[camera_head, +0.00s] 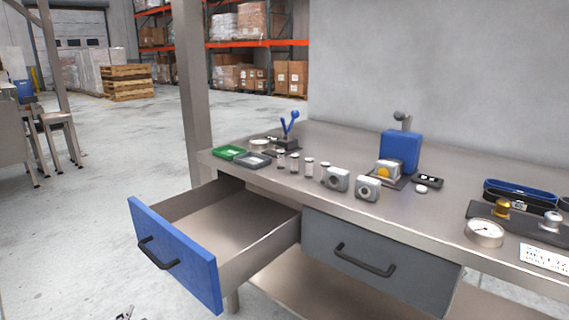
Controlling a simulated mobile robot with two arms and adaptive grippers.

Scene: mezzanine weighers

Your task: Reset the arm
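The tip of what looks like my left gripper (126,314) just shows at the bottom edge, low over the floor and in front of the open drawer. It is apart from the drawer and the bench. Most of it is cut off, so I cannot tell if it is open or shut. My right gripper is not in view.
A blue-fronted drawer (172,256) stands pulled out and looks empty. A grey drawer (378,258) beside it is shut. The metal bench (300,208) carries green and grey trays, small weights, a blue device (400,150) and a gauge (484,232).

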